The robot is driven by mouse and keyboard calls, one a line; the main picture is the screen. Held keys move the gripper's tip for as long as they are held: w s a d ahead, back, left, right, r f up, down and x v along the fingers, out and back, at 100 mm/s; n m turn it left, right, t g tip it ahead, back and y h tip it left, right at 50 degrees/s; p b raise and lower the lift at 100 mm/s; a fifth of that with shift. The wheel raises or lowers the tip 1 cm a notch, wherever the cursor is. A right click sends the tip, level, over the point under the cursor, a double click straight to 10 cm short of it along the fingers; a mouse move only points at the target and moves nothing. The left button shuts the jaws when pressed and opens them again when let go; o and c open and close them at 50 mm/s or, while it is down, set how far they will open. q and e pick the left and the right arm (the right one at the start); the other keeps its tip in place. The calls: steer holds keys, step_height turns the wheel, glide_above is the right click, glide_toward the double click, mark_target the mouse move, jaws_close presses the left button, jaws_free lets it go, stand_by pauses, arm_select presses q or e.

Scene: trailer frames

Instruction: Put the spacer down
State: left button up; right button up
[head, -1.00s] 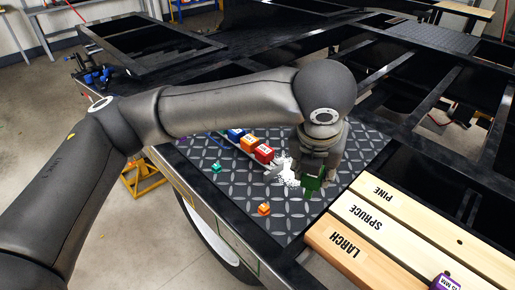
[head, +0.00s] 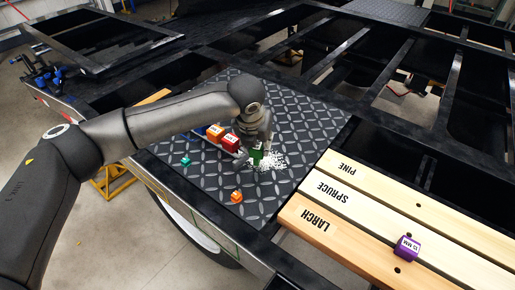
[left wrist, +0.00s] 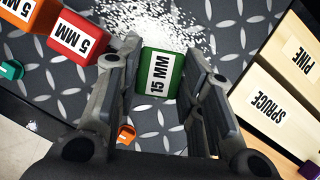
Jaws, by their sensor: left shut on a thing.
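The green spacer (head: 257,156), marked 15 MM, is in the jaws of my left gripper (head: 255,150). In the left wrist view the green spacer (left wrist: 161,73) sits between both fingers, label facing the camera. It is over the dark diamond-plate deck (head: 205,180); I cannot tell whether it touches the plate. A red 5 MM spacer (head: 229,143) stands just left of it with a gap, and an orange spacer (head: 214,132) is beyond that in the same row. My right gripper is not in view.
White granules (head: 274,161) lie around the green spacer. The front deck is mostly clear.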

mark_target(257, 148)
arm_select(q)
steer(key=shift+f, duration=1.4)
steer(key=shift+s+p, duration=0.1)
steer(key=shift+p, duration=0.2)
steer(key=o, duration=1)
steer(key=shift+f, duration=0.1)
steer(key=shift+o, duration=0.2)
steer(key=b+v, duration=0.1)
steer(key=v, duration=1.1)
